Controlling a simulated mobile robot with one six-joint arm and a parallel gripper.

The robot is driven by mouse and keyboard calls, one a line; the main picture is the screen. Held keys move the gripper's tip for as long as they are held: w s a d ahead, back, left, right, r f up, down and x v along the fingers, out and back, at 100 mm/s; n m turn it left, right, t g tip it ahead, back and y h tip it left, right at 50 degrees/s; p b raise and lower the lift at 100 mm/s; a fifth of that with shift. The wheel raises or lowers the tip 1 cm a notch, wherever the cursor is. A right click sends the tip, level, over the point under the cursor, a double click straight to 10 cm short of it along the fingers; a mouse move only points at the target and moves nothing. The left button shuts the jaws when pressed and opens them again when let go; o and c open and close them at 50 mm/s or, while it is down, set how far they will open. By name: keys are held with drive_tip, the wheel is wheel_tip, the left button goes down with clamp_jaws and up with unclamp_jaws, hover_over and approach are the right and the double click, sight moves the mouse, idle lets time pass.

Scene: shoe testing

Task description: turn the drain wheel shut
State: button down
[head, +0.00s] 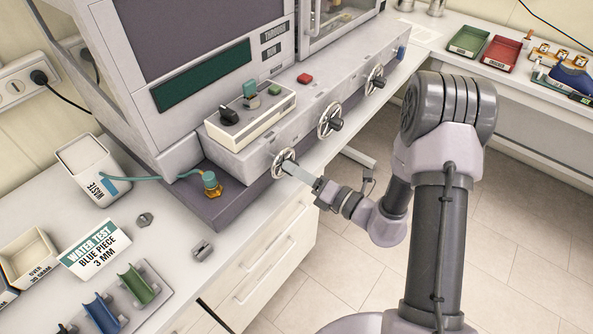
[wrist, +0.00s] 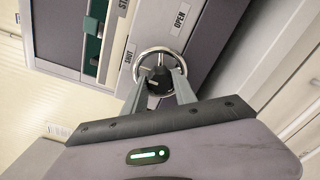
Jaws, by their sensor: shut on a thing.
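The wheel (head: 277,161) that my gripper is at is the nearest of three on the machine's front panel. It has a bright metal rim and a dark hub. In the wrist view the wheel (wrist: 157,50) sits between the printed words SHUT, on the left, and OPEN, on the upper right. My gripper (head: 293,168) reaches it from the right. In the wrist view my gripper (wrist: 159,78) has one finger on each side of the dark hub and is shut on it. The fingertips hide part of the lower rim.
Two similar wheels (head: 329,120) and (head: 375,79) sit farther along the panel. A brass-coloured fitting (head: 211,184) with a teal hose leads to a white waste container (head: 84,165). A water test sign (head: 97,248) stands on the bench. The floor (head: 325,245) below my gripper is clear.

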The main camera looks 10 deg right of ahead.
idle(0.3)
drive_tip(key=c, duration=1)
unclamp_jaws()
drive_tip(key=p+v, duration=0.2)
drive_tip(key=v, duration=1.5)
drive_tip(key=shift+s, duration=0.2)
drive_tip(key=shift+d+r, duration=0.1)
drive_tip(key=shift+r, duration=0.05)
